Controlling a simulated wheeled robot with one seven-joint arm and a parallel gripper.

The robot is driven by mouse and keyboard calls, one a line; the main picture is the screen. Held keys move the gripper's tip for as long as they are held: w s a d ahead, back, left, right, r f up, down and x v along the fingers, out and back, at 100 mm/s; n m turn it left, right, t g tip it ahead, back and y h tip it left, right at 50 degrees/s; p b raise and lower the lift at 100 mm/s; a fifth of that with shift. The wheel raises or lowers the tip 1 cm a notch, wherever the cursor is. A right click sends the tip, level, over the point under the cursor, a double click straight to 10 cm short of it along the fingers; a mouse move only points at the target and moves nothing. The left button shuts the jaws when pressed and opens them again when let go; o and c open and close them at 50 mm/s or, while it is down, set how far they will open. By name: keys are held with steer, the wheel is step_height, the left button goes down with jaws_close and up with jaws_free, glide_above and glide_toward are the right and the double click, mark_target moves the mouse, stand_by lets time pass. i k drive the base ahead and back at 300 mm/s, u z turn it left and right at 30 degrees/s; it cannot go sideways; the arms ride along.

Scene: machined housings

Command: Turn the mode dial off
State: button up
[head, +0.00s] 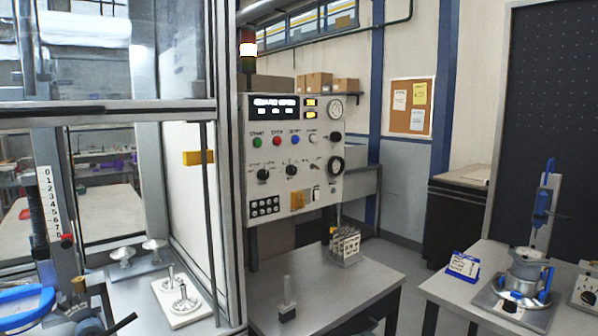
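A white control panel (294,190) stands in the middle of the head view, next to the glazed enclosure. It carries black rotary knobs: one at its left (263,174), one at its centre (291,170) and a larger round one at its right (336,164). Their labels are too small to read, so I cannot tell which is the mode dial or how it is set. A small box at the far right edge (588,297) also bears a dark knob and is partly cut off. My gripper is not in view.
A grey table (345,287) below the panel holds a small upright post on a base (287,300) and a rack (346,247). A right-hand table (459,292) bears a blue-and-grey fixture (524,275) and a blue sign. The framed enclosure (228,200) bounds the left.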

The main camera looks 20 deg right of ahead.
mark_target(263, 174)
steer(key=z, duration=0.15)
steer(key=i, duration=1.2)
steer(key=u, duration=0.15)
